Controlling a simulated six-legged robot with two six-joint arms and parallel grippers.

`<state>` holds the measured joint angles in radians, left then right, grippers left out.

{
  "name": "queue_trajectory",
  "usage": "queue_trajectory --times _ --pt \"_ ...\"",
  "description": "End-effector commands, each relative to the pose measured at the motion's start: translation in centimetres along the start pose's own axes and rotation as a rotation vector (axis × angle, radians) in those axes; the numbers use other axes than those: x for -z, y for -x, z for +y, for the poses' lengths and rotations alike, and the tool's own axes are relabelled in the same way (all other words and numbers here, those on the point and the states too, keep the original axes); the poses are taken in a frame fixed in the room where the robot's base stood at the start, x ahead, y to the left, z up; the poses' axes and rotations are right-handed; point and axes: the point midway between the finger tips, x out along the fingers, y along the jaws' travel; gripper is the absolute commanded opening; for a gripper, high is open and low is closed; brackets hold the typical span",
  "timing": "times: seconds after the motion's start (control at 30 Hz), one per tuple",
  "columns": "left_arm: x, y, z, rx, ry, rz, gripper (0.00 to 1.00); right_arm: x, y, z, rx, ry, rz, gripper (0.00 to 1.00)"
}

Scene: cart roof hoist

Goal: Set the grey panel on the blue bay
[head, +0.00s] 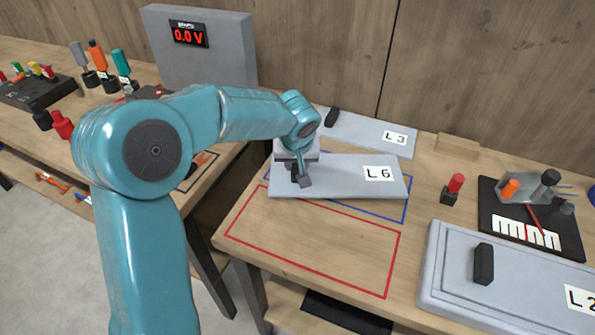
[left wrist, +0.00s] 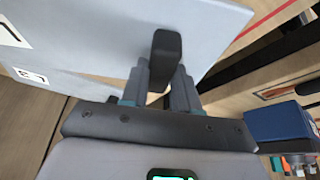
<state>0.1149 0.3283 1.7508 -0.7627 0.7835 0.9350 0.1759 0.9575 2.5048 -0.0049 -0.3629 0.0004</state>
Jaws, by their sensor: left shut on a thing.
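The grey panel (head: 338,182) labelled L 6 is at the blue bay (head: 374,213), a blue outline on the wooden table. The panel covers much of the outline; blue lines show past its right end and along its front edge. I cannot tell whether it rests on the table or hangs just above. My left gripper (head: 301,176) is shut on the panel's black handle near its left end. In the left wrist view the black handle (left wrist: 165,48) stands between the fingers, with the panel (left wrist: 90,40) beyond. My right gripper is not in view.
A red outlined bay (head: 310,245) in front is empty. Grey panel L 3 (head: 365,132) lies behind, and panel L 2 (head: 510,270) lies front right. A meter box (head: 215,55) stands back left.

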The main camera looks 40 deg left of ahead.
Motion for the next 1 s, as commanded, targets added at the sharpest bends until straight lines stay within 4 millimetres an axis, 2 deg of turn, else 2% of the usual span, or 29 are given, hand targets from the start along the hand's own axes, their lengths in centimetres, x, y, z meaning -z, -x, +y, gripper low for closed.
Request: queue_trajectory --times 0.1,0.2,0.57,0.6,0.63,0.67,1.0 --pt "-0.8 -2.1 0.0 0.002 0.000 -0.003 0.00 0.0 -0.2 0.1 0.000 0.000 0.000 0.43" --pt "-1.1 -2.9 0.1 0.000 0.000 -0.001 0.00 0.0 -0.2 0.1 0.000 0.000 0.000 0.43" --pt "-1.2 -3.3 0.1 -0.001 0.001 0.001 0.00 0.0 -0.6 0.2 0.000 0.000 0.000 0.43" --pt "-1.2 -3.2 0.1 0.001 0.000 -0.001 0.43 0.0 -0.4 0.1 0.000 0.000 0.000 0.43" --pt "-1.2 -3.2 0.1 0.001 0.000 -0.001 0.52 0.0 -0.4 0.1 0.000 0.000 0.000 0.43" --pt "-1.2 -3.2 0.1 0.001 0.000 -0.001 0.55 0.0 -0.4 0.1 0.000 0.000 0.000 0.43" --pt "-1.1 -2.8 0.1 0.000 0.000 -0.001 0.55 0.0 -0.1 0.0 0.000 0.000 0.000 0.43"
